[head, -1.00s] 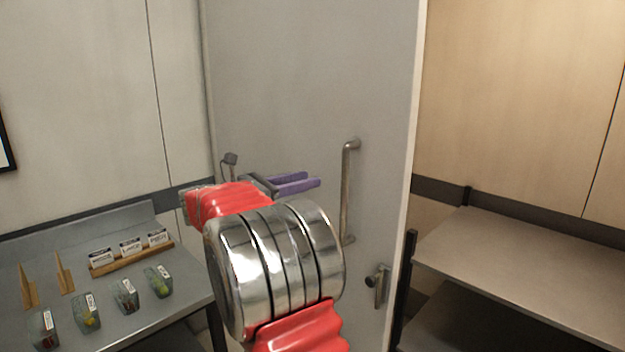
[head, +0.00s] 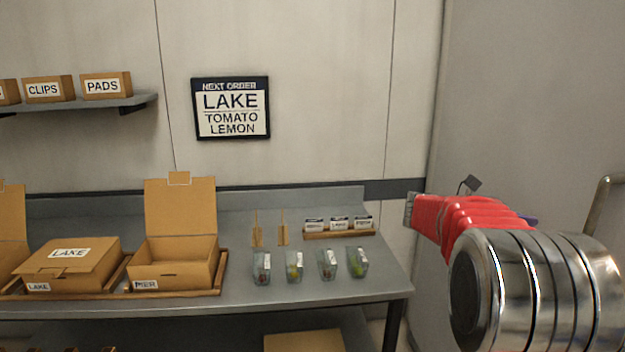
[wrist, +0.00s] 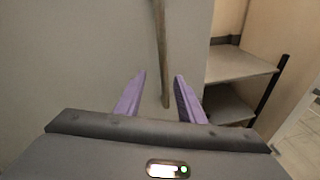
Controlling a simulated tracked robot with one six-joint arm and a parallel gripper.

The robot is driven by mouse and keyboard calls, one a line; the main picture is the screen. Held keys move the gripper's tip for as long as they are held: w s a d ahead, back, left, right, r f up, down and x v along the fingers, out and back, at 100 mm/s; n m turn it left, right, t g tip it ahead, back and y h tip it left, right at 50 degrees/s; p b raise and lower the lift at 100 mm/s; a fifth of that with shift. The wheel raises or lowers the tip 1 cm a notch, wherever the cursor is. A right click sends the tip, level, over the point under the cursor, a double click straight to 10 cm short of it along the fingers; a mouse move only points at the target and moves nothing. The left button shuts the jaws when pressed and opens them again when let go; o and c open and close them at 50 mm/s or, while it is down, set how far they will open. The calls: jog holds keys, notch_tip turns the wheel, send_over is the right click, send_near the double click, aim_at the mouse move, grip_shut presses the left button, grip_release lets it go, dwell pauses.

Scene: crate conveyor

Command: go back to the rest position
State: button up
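My gripper (wrist: 159,76) shows in the wrist view with its two purple fingers apart and nothing between them at the tips. In the head view my red and silver arm reaches in from the lower right, and only a sliver of purple finger shows behind it. The gripper faces a grey door (head: 520,100). A vertical bar handle (wrist: 162,45) shows beyond the fingers in the wrist view, and part of the handle (head: 600,205) is at the head view's right edge.
An order sign (head: 231,108) hangs above. Shelves (wrist: 240,62) stand right of the door.

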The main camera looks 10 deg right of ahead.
jog(key=s+a+f+m+t+y, duration=0.1)
jog(key=s+a+f+m+y, duration=0.3)
jog(key=a+f, duration=0.3)
jog(key=s+a+f+m+t+y, duration=0.1)
jog(key=s+a+f+m+y, duration=0.3)
jog(key=a+f, duration=0.3)
jog(key=s+a+m+t+y, duration=0.2)
jog(key=s+a, duration=0.5)
jog(key=a, duration=0.5)
jog(key=s+a+m+t+y, duration=0.3)
jog(key=s+a+y, duration=0.3)
jog(key=a, duration=0.7)
jog(key=shift+s+a+r+t, duration=0.2)
jog(key=shift+s+a+t, duration=0.1)
jog(key=shift+s+t, duration=0.55)
